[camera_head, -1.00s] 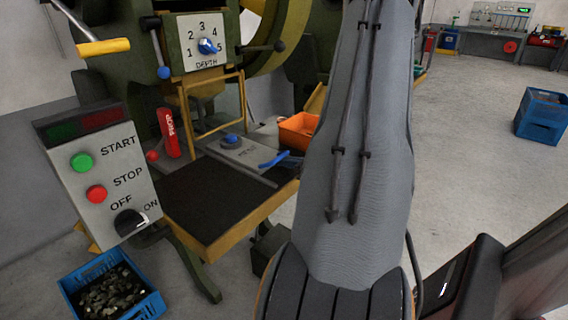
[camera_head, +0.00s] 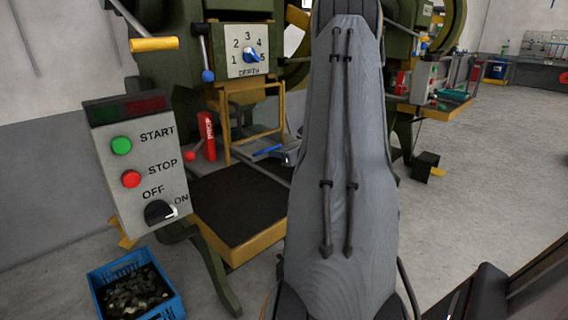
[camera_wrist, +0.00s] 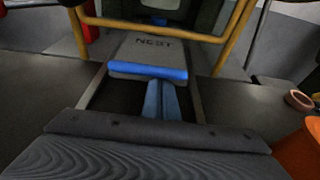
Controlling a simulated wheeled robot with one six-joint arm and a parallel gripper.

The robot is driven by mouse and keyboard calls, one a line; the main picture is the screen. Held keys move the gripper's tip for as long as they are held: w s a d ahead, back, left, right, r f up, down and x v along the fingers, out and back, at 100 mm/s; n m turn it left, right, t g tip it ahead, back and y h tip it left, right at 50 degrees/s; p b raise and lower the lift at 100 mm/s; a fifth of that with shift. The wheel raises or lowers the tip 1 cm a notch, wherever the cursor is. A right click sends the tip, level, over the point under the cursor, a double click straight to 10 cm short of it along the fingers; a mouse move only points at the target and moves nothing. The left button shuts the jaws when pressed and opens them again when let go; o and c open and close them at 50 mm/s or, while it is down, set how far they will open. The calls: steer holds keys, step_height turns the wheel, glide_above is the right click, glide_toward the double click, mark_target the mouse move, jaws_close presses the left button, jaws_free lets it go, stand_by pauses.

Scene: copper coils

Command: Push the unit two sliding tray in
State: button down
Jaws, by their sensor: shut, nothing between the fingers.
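The sliding tray (camera_wrist: 150,50) is a grey plate marked NEST with a blue handle bar (camera_wrist: 148,70) along its near edge. In the wrist view it lies between two rails, by the yellow frame. My gripper (camera_wrist: 160,84) is shut and empty. Its blue-grey fingers point at the handle's near side, at or very close to it; contact is not clear. In the head view the blue handle (camera_head: 267,150) shows beside the yellow guard frame (camera_head: 282,118), and my arm hides part of this area.
The control panel (camera_head: 145,165) with START and STOP buttons stands left. A blue crate of metal pieces (camera_head: 172,304) is on the floor. An orange bin (camera_wrist: 308,145) and a copper-coloured ring (camera_wrist: 298,100) are at right. Another machine stands behind; floor at right is open.

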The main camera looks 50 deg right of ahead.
steer(key=shift+w, duration=0.85)
steer(key=shift+w+r, duration=0.1)
steer(key=shift+w, duration=0.1)
steer(key=shift+r, duration=0.1)
steer(key=shift+s, duration=0.5)
steer(key=v, duration=0.8)
steer(key=f+v, duration=0.1)
steer(key=v, duration=0.4)
steer(key=shift+s, duration=0.3)
steer(key=shift+f, duration=0.1)
